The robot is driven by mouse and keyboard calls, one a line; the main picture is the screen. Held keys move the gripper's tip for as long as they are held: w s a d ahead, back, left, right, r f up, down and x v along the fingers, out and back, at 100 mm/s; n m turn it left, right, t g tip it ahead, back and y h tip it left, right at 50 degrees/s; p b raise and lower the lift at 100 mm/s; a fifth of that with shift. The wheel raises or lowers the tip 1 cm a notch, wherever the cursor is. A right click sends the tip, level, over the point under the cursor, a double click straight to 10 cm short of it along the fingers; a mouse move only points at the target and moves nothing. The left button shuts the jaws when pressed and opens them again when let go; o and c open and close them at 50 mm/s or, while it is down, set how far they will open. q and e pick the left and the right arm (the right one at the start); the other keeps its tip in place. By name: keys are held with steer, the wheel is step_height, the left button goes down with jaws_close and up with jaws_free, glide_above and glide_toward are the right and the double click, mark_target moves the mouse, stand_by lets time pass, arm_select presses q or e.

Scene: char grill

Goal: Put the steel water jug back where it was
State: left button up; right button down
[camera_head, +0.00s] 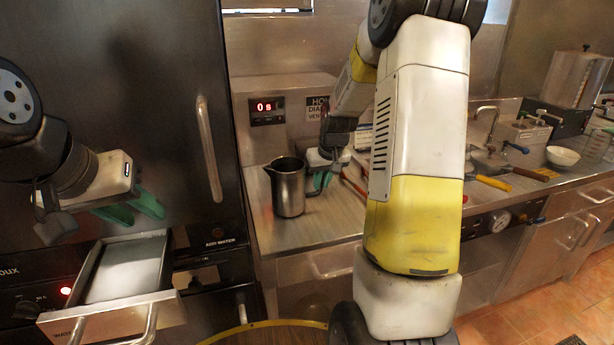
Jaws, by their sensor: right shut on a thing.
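The steel water jug (289,188) stands upright on the steel counter, left of my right arm. My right gripper (318,181) is at the jug's right side, where its handle would be, and is shut on it. The handle itself is mostly hidden by the green fingers. My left gripper (137,211) is at the left, above the open water drawer, with its two green fingers apart and nothing between them.
An open drawer (125,268) with a pale inside juts out at lower left. A panel reading 0 s (267,107) is behind the jug. A sink tap (487,125), yellow-handled tools (494,183) and a white bowl (562,156) are at right. Counter (300,232) in front of the jug is clear.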

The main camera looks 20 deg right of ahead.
steer(key=shift+f, duration=0.15)
steer(key=c, duration=1.4)
jaws_free()
steer(key=v, duration=1.1)
steer(key=s+a+r, duration=0.2)
steer(key=s+a, duration=0.1)
steer(key=s, duration=0.5)
steer(key=s+a+r+t+y, duration=0.1)
steer(key=s+a+r, duration=0.2)
steer(key=s, duration=0.5)
steer(key=s+a+r, duration=0.2)
steer(key=s+a, duration=0.3)
steer(key=s, duration=0.3)
steer(key=shift+s+r+t+y, duration=0.3)
steer(key=shift+y, duration=0.1)
